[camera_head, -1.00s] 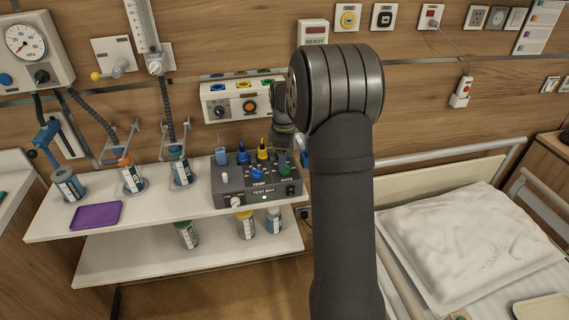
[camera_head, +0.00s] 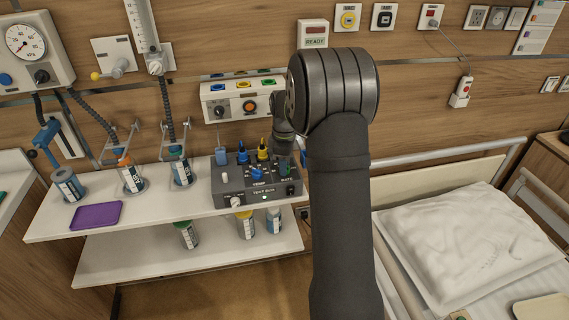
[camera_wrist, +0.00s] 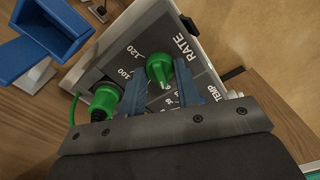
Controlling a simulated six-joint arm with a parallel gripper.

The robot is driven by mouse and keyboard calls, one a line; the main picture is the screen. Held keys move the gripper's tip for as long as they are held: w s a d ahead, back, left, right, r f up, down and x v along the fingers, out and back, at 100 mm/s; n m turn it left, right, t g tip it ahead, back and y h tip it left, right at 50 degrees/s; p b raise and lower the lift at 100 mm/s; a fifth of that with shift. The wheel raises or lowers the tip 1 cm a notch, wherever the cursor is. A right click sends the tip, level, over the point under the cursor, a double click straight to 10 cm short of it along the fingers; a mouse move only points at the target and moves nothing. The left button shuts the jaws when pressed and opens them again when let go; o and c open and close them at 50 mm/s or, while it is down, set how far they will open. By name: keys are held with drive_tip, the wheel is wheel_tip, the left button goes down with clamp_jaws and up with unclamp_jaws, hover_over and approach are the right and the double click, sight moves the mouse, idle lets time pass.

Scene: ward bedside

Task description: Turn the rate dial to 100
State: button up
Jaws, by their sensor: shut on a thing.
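The grey test box (camera_head: 230,187) stands on the white shelf in the head view. Its green rate dial (camera_wrist: 160,68) shows in the wrist view, beside the RATE label and the printed 120 and 100. A pale mark on the dial faces the bottom of the picture; which number it meets I cannot tell. My gripper (camera_wrist: 160,88) has its blue fingers on both sides of the dial and is shut on it. In the head view my gripper (camera_head: 284,152) is over the box's right part and mostly hides the dial.
A green plug-like part (camera_wrist: 103,100) sits close beside my left finger in the wrist view. Blue and yellow parts (camera_head: 262,152) stand on the box's back. A purple tray (camera_head: 96,215) and several bottles (camera_head: 131,178) are to the left. A bed with a pillow (camera_head: 445,245) is at right.

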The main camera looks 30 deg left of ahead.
drive_tip(key=shift+m, duration=0.3)
drive_tip(key=m, duration=0.3)
drive_tip(key=shift+m, duration=0.4)
drive_tip(key=m, duration=0.4)
drive_tip(key=shift+m, duration=0.3)
drive_tip(key=m, duration=0.8)
drive_tip(key=shift+m, duration=0.5)
drive_tip(key=o, duration=1)
